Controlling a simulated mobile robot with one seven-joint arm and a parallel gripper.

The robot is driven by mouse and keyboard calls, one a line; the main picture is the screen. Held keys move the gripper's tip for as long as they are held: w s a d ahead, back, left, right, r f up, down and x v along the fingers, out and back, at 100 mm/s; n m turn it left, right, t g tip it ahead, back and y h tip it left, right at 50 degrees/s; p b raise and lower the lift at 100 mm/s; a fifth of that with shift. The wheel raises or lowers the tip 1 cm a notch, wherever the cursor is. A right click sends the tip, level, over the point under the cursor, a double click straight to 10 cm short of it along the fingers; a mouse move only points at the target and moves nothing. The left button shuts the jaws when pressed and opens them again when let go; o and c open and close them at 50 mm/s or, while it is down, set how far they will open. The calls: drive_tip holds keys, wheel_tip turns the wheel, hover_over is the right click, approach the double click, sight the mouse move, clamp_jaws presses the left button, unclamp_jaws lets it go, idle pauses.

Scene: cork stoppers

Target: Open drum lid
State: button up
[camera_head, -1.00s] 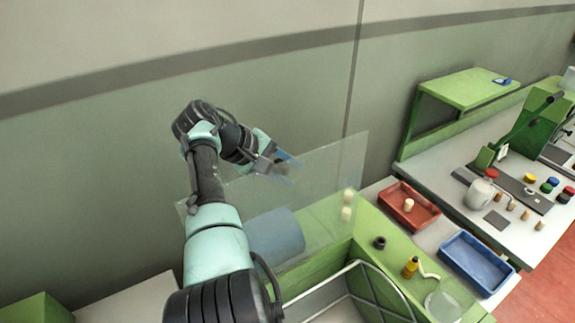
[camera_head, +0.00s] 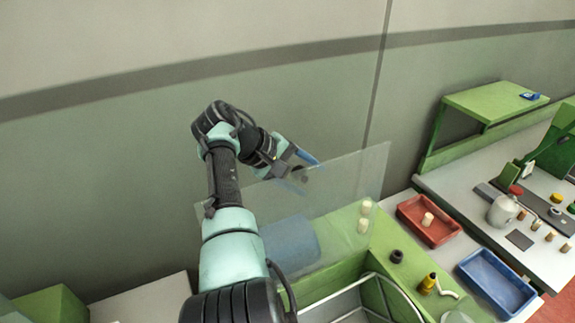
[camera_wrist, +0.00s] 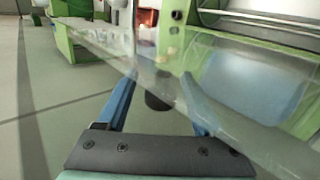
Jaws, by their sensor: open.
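The drum lid looks like a clear, see-through panel (camera_head: 345,190) standing up, tilted, over the green machine. I cannot tell whether the fingers touch the knob. The right finger is partly seen through the panel.
A red tray (camera_head: 408,212) and a blue tray (camera_head: 466,268) stand to the right. A wall is behind my arm.

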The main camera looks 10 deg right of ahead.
drive_tip(key=b+v, duration=0.4)
drive_tip(key=v, duration=0.8)
drive_tip(key=w+a+r+t+y+b, duration=0.2)
drive_tip(key=w+a+t+y, duration=0.15)
drive_tip(key=w+t, duration=0.35)
drive_tip(key=s+r+m+t+y, duration=0.2)
drive_tip(key=s+r+t, duration=0.1)
drive_tip(key=r+t, duration=0.35)
drive_tip(key=s+d+r+m+t+y+b, duration=0.1)
drive_tip(key=s+r+t, duration=0.4)
drive_tip(key=s, duration=0.8)
drive_tip(key=s+d+r+m+t+y+b, duration=0.1)
drive_tip(key=s+r+t, duration=0.5)
drive_tip(key=s+r, duration=0.6)
drive_tip(key=shift+s+r+y, duration=0.35)
drive_tip(key=shift+s+y, duration=0.2)
drive_tip(key=shift+s, duration=0.25)
drive_tip(key=shift+t, duration=0.25)
